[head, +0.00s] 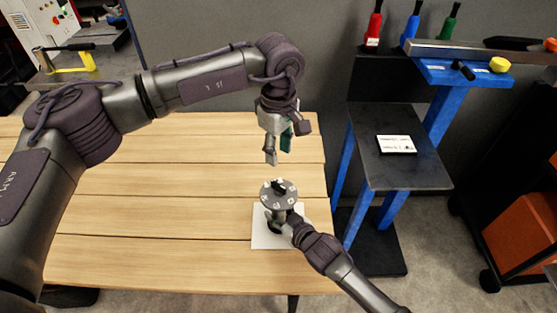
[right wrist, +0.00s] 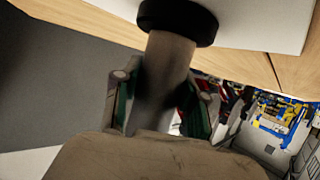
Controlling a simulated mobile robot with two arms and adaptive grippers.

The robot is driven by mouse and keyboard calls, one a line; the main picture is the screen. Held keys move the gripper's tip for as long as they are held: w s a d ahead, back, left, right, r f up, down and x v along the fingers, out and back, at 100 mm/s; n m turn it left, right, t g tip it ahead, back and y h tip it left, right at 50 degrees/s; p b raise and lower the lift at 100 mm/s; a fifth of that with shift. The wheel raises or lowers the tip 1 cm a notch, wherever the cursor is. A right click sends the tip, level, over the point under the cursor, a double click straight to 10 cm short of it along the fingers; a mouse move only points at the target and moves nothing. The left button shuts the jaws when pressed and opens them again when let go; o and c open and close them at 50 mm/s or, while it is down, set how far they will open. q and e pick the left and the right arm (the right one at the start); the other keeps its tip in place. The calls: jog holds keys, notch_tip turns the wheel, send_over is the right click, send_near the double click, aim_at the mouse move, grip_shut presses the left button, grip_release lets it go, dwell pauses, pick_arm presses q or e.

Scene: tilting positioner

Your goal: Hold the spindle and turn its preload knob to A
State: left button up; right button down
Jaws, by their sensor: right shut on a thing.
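The spindle stands upright on a white plate (head: 262,238) on the wooden table; its round dial top (head: 269,196) carries light marks and a dark preload knob (head: 279,186). The marks are too small to read. My right gripper comes in from the lower right in the head view and is shut on the spindle's shaft below the dial. In the right wrist view the grey shaft (right wrist: 166,75) stands between the fingers (right wrist: 163,100), with a black collar (right wrist: 178,18) at one end. My left gripper (head: 279,156) hangs open above the dial, pointing down, apart from the knob.
The wooden table (head: 150,215) is clear to the left of the spindle. To the right stands a blue-legged stand (head: 425,168) with a white label card (head: 396,144). Red, blue and green bottles (head: 410,28) stand at the back.

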dwell(0.4)
jog(key=c, duration=0.6)
grip_release()
jog(key=shift+r, duration=0.1)
jog(key=shift+o, duration=0.2)
